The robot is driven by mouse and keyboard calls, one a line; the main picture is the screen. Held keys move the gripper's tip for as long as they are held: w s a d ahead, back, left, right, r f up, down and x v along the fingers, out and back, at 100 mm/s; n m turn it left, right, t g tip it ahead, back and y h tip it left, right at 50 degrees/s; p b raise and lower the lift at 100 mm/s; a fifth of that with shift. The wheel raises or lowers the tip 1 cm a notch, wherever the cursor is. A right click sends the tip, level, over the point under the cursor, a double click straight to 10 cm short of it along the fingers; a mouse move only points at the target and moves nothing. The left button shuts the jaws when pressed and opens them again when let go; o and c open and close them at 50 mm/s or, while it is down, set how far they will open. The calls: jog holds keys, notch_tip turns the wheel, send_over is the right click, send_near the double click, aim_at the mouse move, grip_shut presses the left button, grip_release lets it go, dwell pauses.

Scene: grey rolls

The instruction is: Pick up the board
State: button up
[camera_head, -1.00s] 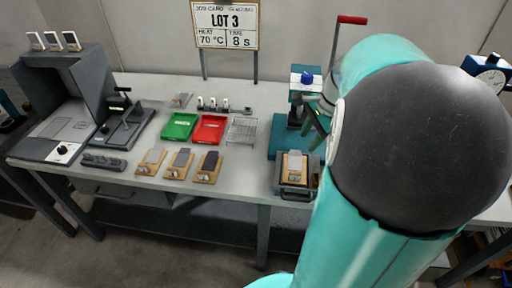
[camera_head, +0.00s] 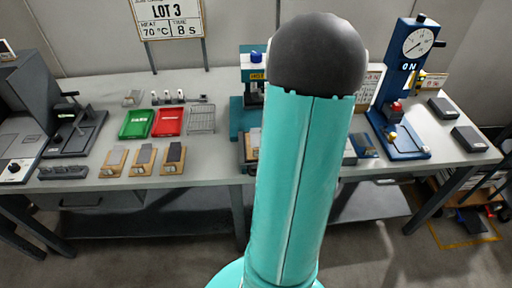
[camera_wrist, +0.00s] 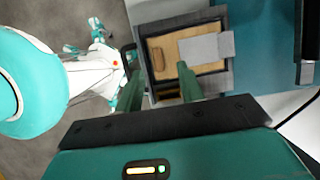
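A wooden board (camera_wrist: 211,68) with a light grey pad (camera_wrist: 199,49) lies in a dark grey tray (camera_wrist: 224,84) in the wrist view. In the head view this board (camera_head: 254,138) is mostly hidden behind my arm. My gripper (camera_wrist: 157,66) shows two green fingers in the wrist view, spread apart with nothing between them. They appear over the tray's near left part; their height above it is unclear. In the head view the gripper is hidden by my arm. Three similar wooden boards, left (camera_head: 113,163), middle (camera_head: 143,161) and right (camera_head: 173,159), lie on the table.
A teal press (camera_head: 240,112) stands beside the tray. Green (camera_head: 137,124) and red (camera_head: 169,122) trays and a wire rack (camera_head: 201,120) sit behind the three boards. A blue dial stand (camera_head: 398,90) is at the right. A dark machine (camera_head: 30,100) stands at the left.

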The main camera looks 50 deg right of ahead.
aim_at(258, 149)
jog(key=x, duration=0.7)
jog(key=shift+s+a+f, duration=0.1)
jog(key=shift+a+f, duration=0.05)
jog(key=shift+a, duration=0.05)
grip_shut()
